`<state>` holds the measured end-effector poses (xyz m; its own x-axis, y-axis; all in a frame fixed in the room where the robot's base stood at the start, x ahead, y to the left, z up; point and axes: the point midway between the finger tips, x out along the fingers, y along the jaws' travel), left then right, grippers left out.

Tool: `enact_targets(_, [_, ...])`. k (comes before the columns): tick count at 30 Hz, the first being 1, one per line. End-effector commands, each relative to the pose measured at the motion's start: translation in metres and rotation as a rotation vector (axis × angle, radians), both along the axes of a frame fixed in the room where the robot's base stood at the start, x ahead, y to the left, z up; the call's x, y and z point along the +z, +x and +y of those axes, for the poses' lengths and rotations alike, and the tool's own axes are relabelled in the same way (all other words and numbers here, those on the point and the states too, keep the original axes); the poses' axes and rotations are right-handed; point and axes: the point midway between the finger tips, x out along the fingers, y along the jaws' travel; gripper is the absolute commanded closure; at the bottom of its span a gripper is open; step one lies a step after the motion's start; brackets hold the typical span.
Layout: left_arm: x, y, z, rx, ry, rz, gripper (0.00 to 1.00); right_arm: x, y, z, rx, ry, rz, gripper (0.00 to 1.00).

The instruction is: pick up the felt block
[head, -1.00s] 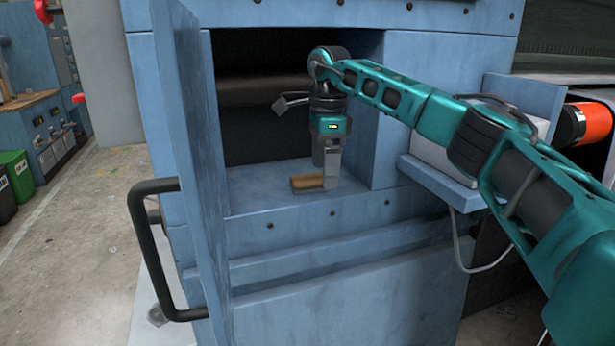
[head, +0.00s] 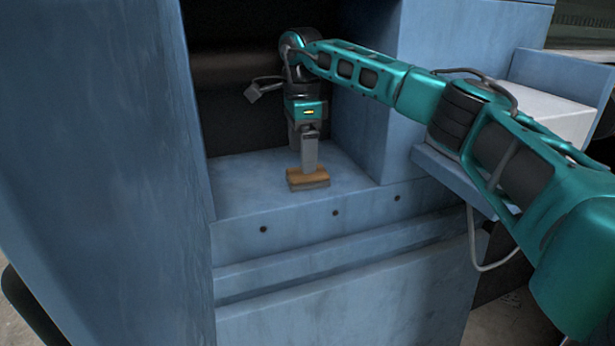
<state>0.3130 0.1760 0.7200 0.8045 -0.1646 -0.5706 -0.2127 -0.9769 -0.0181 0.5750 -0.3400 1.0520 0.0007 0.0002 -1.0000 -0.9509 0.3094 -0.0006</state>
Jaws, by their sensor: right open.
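The felt block (head: 308,180) is a small tan-brown block on the blue ledge inside the open cabinet, near the middle of the head view. My right gripper (head: 309,168) points straight down over it, with its fingers at the block's top and middle. The jaws are open; the fingers overlap the block in the picture, and whether they touch it I cannot tell. Part of the block's top is hidden behind the fingers. My left gripper is not in view.
The blue cabinet door (head: 90,180) stands open along the left side. The cabinet's right wall (head: 395,100) is close beside my right arm. A side shelf (head: 465,178) with a white box (head: 545,112) is at the right. The ledge (head: 245,190) is bare left of the block.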

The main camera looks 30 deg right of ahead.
Motion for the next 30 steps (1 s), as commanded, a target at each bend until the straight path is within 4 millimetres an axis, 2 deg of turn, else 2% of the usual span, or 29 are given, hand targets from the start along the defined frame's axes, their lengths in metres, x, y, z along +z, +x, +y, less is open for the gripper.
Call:
enact_targets(7, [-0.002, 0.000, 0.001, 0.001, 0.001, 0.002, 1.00, -0.038, -0.001, 0.001, -0.002, -0.001, 0.003, 0.06])
enact_targets(15, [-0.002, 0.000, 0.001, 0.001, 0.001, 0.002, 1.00, -0.042, -0.001, 0.001, -0.001, 0.000, 0.000, 0.07])
enact_targets(30, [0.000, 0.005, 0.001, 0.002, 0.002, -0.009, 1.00, -0.042, -0.001, 0.001, -0.001, 0.000, 0.000, 0.55])
